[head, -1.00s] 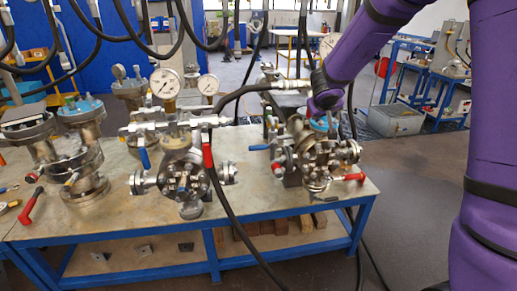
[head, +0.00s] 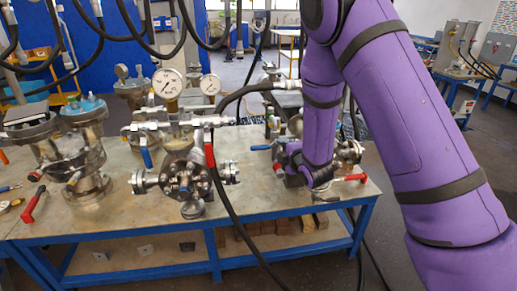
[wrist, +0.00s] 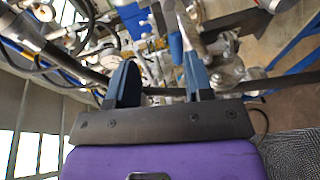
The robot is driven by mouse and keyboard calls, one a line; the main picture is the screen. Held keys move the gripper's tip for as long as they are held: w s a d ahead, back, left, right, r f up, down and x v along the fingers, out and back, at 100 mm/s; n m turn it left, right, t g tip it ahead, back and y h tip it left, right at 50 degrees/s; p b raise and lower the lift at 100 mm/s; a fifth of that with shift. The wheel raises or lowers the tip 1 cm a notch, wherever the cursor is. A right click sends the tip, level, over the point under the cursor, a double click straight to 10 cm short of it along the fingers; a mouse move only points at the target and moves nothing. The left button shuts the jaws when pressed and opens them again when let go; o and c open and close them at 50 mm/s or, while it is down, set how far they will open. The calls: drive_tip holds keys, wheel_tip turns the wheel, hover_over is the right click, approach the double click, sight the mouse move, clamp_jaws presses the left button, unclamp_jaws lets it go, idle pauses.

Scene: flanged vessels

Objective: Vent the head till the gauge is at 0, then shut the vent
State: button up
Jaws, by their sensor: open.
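Two round white gauges, a larger one (head: 167,83) and a smaller one (head: 210,84), stand above the middle flanged vessel (head: 185,176); their needles are too small to read. The valve pipework (head: 175,124) below them carries a blue lever (head: 146,158) and a red lever (head: 208,150), both hanging down. I cannot tell which valve is the vent. My gripper (head: 283,160) is low at the right-hand vessel, whose head is mostly hidden behind my arm. In the wrist view my gripper (wrist: 160,78) is open, and a blue handle (wrist: 176,47) shows beyond the fingers, towards the right one.
A red handle (head: 352,178) lies at the bench's right end. Another blue handle (head: 260,148) is just left of my gripper. A black hose (head: 222,190) hangs over the bench front. Flanged vessels (head: 85,150) and a red-handled tool (head: 33,205) are at the left.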

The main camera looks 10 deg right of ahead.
sight(260, 148)
drive_tip(key=w+a+f, duration=0.1)
drive_tip(key=w+a, duration=0.1)
drive_tip(key=w+a+f+n+y, duration=0.1)
drive_tip(key=w+a, duration=0.1)
drive_tip(key=w, duration=0.1)
drive_tip(key=w+a+f+y, duration=0.1)
drive_tip(key=w+a, duration=0.1)
drive_tip(key=w, duration=0.1)
drive_tip(key=shift+a+f+n+g, duration=0.15)
drive_tip(key=shift+a+n+g, duration=0.15)
drive_tip(key=shift+a+g, duration=0.1)
clamp_jaws()
